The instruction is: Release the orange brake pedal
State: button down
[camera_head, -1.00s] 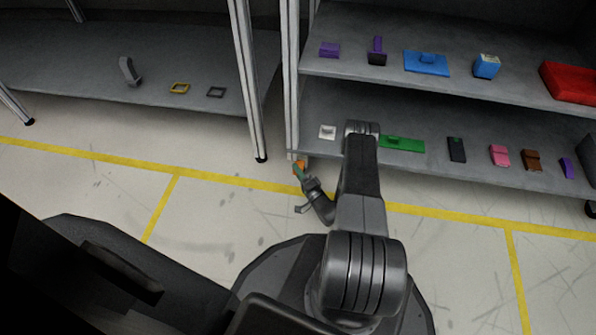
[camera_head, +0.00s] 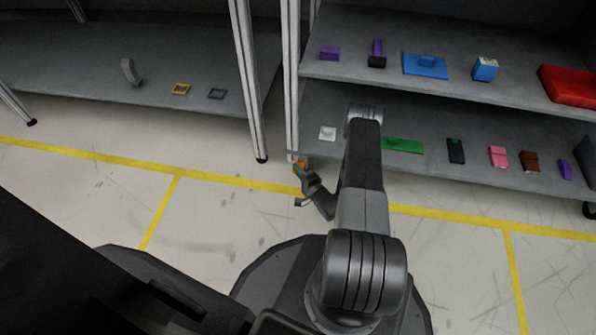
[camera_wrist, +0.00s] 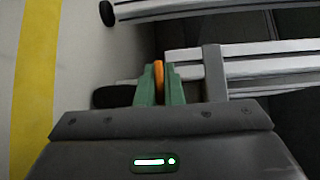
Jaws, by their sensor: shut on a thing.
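My gripper (camera_head: 303,172) is low over the floor, close to the foot of the right shelf's front left post. In the wrist view its two green fingers (camera_wrist: 159,88) are closed on a thin orange piece (camera_wrist: 158,76). This looks like the orange brake pedal, and it also shows at the fingertips in the head view (camera_head: 299,163). Most of the pedal is hidden by the fingers, and I cannot tell whether it touches the post or anything else.
Metal shelf posts (camera_head: 291,90) stand right beside my gripper. The right lower shelf (camera_head: 350,105) holds a white piece (camera_head: 327,134), a green plate (camera_head: 403,145) and several small parts. The left shelf (camera_head: 60,70) holds a grey piece and two frames. Open floor lies left of my arm.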

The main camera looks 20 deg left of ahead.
jog(key=shift+r+m+g+h, duration=0.45)
jog(key=shift+m+h, duration=0.15)
jog(key=shift+m, duration=0.1)
jog(key=shift+w, duration=0.1)
jog(key=c, duration=1.6)
grip_release()
jog(key=shift+o, duration=0.2)
jog(key=p+v, duration=0.4)
jog(key=v, duration=1)
jog(key=shift+a, duration=0.15)
